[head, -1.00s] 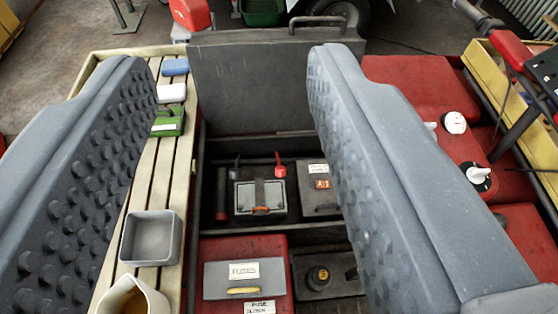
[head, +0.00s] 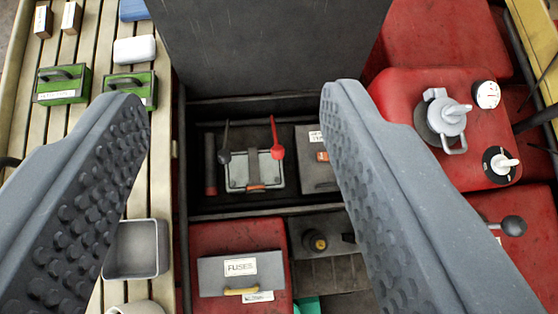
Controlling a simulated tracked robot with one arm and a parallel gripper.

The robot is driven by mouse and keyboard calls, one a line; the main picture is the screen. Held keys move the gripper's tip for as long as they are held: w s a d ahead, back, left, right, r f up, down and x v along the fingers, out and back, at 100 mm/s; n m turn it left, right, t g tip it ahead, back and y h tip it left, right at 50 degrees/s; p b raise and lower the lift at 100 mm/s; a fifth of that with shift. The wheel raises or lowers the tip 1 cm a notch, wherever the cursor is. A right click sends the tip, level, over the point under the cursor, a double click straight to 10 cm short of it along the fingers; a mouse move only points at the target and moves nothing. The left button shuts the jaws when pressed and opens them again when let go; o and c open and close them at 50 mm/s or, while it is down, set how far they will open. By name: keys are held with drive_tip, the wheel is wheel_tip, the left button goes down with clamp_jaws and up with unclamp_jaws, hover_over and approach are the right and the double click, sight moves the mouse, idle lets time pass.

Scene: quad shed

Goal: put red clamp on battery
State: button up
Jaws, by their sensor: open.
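The red clamp (head: 277,139) stands upright at the right rear corner of the battery (head: 287,175). I cannot tell whether it grips a terminal or only rests beside it. The battery is a grey-topped box with a dark strap and an orange tab in front, set in a dark sunken compartment. A black clamp (head: 224,150) stands at its left rear corner. My gripper (head: 236,97) is open and empty, its two grey studded fingers wide apart on either side of the battery in the picture, above the compartment. Nothing is between them at finger height.
A raised dark lid (head: 270,50) stands behind the compartment. A red fuse box (head: 240,235) is in front of the battery, a grey box (head: 312,170) to its right. A slatted bench (head: 165,180) with a grey tray (head: 137,250) is left; red bodywork (head: 405,90) with knobs is right.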

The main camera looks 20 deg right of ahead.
drive_tip(key=w+d+f+g+p, duration=0.1)
drive_tip(key=w+f+g+p, duration=0.2)
drive_tip(key=w+f, duration=0.5)
drive_tip(key=m+g+p, duration=0.2)
drive_tip(key=g+p, duration=0.5)
drive_tip(key=g, duration=0.1)
hover_over(278, 149)
wheel_tip(278, 149, down, 34)
drive_tip(key=r, duration=0.1)
drive_tip(key=shift+n, duration=0.3)
wheel_tip(278, 149, down, 11)
drive_tip(key=shift+s+a+r+p, duration=0.1)
drive_tip(key=shift+p, duration=0.2)
clamp_jaws()
